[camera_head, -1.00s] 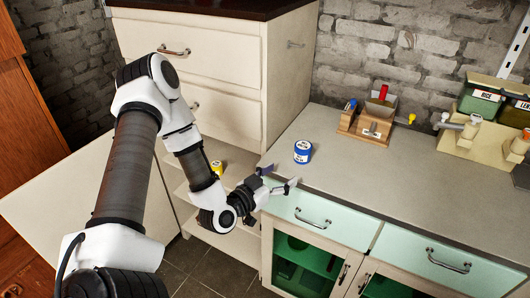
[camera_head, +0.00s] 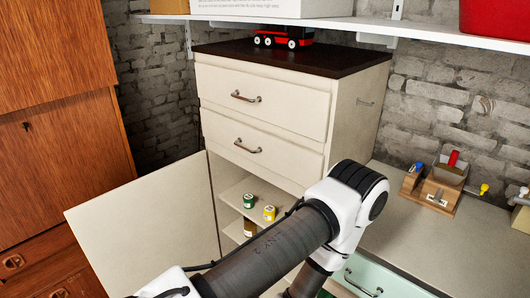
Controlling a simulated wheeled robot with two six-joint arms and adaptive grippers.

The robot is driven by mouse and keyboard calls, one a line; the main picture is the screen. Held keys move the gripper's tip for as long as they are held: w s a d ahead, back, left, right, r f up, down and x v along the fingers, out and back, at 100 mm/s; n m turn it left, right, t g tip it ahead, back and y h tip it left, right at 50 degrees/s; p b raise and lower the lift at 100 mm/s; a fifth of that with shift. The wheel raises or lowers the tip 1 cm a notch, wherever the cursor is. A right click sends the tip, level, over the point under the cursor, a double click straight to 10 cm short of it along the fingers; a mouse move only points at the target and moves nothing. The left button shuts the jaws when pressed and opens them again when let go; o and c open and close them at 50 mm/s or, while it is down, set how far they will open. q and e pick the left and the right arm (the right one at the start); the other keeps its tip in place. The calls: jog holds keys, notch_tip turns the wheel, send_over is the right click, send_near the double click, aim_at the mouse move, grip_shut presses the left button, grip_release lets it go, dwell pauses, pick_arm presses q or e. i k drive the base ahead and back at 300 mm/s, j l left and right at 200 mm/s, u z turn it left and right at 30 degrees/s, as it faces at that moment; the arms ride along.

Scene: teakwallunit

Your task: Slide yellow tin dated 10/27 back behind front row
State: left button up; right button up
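A small yellow tin (camera_head: 269,213) with a pale lid stands upright on a shelf (camera_head: 232,190) inside the open cream cabinet. A green tin (camera_head: 248,200) with a pale lid stands just to its left. A brown item (camera_head: 250,228) shows lower down, partly cut off by my arm. The date on the yellow tin is too small to read. My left arm crosses the lower middle and covers the right part of the cabinet opening. Neither of my grippers is in view.
The cabinet door (camera_head: 150,235) stands open to the left. Closed drawers (camera_head: 260,105) are above the opening. The grey counter (camera_head: 450,240) lies to the right, with a wooden organiser (camera_head: 436,190) near the wall. A red toy truck (camera_head: 284,37) sits on the cabinet top.

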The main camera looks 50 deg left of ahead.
aim_at(269, 210)
jog(key=u, duration=1.65)
